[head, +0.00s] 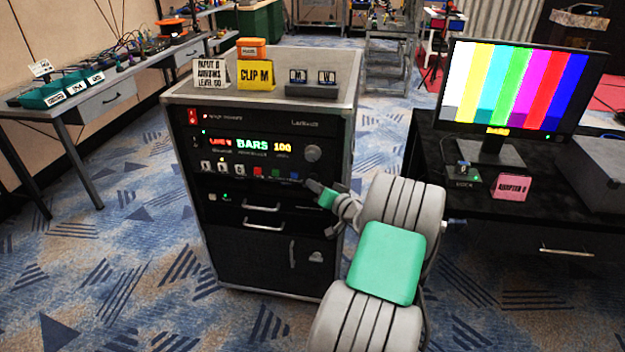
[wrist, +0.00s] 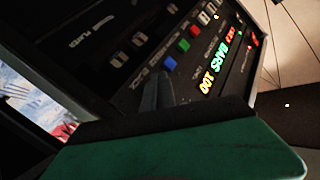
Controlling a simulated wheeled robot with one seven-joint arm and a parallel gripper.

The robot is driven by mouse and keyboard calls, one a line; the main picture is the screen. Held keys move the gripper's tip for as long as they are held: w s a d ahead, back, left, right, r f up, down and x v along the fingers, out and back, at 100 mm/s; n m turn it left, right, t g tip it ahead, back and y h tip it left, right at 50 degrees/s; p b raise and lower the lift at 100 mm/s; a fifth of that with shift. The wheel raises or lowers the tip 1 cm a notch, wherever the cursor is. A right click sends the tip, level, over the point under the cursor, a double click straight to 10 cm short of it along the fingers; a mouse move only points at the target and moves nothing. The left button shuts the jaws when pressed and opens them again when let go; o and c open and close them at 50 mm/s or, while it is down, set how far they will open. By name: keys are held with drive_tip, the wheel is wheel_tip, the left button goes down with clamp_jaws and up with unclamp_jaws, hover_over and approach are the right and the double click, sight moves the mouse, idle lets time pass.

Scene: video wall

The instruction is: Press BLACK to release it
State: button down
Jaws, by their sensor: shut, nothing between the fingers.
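The rack's black control panel (head: 240,130) carries a lit display (head: 252,145) reading BARS and 100. Below it is a row of small buttons, with a red button (head: 258,171) toward the right. In the wrist view I see a red button (wrist: 194,31), a green button (wrist: 183,45) and a blue button (wrist: 169,63). My gripper (head: 306,183) is shut and empty at the right end of this row. Its dark finger (wrist: 164,92) shows just beside the blue button. I cannot make out the BLACK button; the finger may hide it. I cannot tell whether the fingertip touches the panel.
A monitor (head: 515,85) at right shows colour bars on a black desk (head: 440,160). A knob (head: 313,153) sits above my gripper. Yellow CLIP M (head: 256,76) and other signs stand on the rack top. A bench (head: 110,95) is at left. Carpet in front is clear.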

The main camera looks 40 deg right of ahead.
drive_tip(key=shift+s+a, duration=0.95)
drive_tip(key=shift+a, duration=0.25)
drive_tip(key=shift+s+a, duration=0.9)
drive_tip(key=shift+a, duration=0.25)
